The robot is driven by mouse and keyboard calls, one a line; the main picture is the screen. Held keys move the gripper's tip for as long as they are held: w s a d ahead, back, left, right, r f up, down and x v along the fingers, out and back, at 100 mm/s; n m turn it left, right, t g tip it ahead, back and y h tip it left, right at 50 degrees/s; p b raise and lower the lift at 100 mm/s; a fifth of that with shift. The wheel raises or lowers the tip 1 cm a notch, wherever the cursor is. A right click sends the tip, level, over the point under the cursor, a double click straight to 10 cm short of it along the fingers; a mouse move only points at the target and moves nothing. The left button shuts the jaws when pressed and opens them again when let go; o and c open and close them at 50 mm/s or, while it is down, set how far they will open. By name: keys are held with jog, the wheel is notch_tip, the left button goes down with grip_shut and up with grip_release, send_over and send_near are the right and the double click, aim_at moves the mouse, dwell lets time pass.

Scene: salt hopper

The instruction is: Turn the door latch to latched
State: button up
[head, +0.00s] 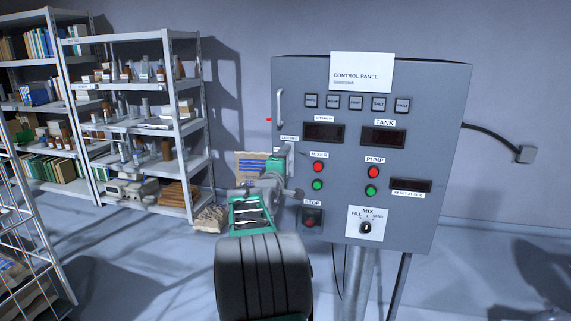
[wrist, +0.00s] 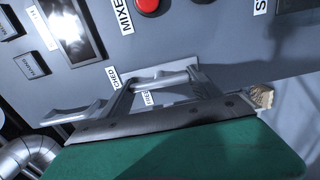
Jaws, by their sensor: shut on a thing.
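The control panel (head: 418,110) is a grey cabinet on a post. A pale metal latch (head: 291,158) sits at its left edge, below a small label. In the wrist view the latch (wrist: 172,80) is a pale bar against the grey panel face, with small labels beside it. My gripper (head: 281,168) is at the panel's left edge and shut on the latch. My green gripper part fills the bottom of the wrist view and hides part of the latch. The latch's exact angle is hard to tell.
A vertical door handle (head: 280,108) is above the latch. Red and green buttons, including the stop button (head: 312,222), are close to the right of my gripper. Loaded shelves (head: 135,120) stand at the left. A cable (head: 490,132) runs from the panel's right side to the wall.

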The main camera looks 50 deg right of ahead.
dwell(0.3)
jog(key=o, duration=1.4)
jog(key=shift+a, duration=0.1)
jog(key=b+v, duration=0.1)
jog(key=v, duration=0.6)
jog(key=shift+s+a+b, duration=0.25)
jog(key=shift+b, duration=0.1)
